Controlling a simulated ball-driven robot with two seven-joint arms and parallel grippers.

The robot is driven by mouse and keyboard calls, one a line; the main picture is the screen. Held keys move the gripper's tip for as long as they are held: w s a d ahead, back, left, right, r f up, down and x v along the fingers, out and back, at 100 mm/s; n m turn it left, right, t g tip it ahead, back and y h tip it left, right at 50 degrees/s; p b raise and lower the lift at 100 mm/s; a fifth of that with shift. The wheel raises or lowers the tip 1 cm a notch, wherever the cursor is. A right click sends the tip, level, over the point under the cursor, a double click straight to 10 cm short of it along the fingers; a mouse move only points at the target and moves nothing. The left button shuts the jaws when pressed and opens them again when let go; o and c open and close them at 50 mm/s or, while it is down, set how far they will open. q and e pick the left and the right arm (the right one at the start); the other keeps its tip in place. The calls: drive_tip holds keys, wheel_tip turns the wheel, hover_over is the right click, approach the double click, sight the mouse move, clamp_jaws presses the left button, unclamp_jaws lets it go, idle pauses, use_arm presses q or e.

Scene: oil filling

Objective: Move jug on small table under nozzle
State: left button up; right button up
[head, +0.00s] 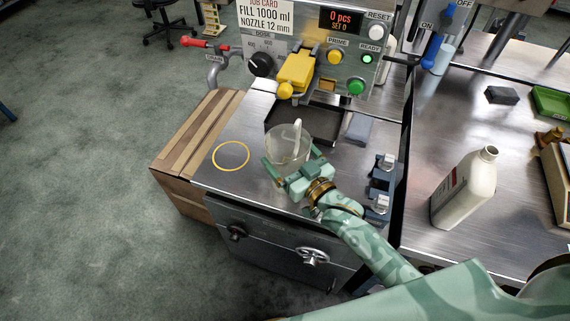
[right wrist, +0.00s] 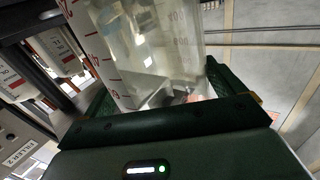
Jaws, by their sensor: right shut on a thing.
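The clear jug (head: 284,146) is at the front edge of the dark recess on the small metal table (head: 255,118). My right gripper (head: 292,160) is shut around it from the front right. In the right wrist view the jug (right wrist: 145,45) shows red graduation marks and fills the space between the green jaws (right wrist: 165,110). I cannot tell whether the jug touches the table or is slightly lifted. The yellow nozzle (head: 296,73) is on the machine front, behind the jug. My left gripper is not in view.
A yellow ring mark (head: 231,156) lies on the table left of the jug, with bare metal around it. The machine panel (head: 345,55) with knob and buttons rises behind. A white bottle (head: 464,190) stands on the right bench. Dark clamps (head: 382,180) sit at the table's right edge.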

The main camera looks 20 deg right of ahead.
sight(290, 140)
drive_tip(key=shift+w+d+f+b, duration=0.15)
drive_tip(key=shift+w+d+b, duration=0.45)
drive_tip(key=shift+w, duration=0.45)
drive_tip(key=shift+w+d, duration=0.6)
drive_tip(key=shift+w, duration=0.15)
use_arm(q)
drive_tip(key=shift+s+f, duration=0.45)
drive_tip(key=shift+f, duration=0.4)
use_arm(e)
drive_tip(key=o, duration=0.7)
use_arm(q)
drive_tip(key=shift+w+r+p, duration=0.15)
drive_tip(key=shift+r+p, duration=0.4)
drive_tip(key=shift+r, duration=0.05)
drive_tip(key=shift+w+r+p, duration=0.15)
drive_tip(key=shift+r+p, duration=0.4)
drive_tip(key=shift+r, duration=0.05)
use_arm(e)
drive_tip(key=v, duration=1.6)
drive_tip(key=shift+s, duration=0.25)
drive_tip(key=shift+f, duration=0.1)
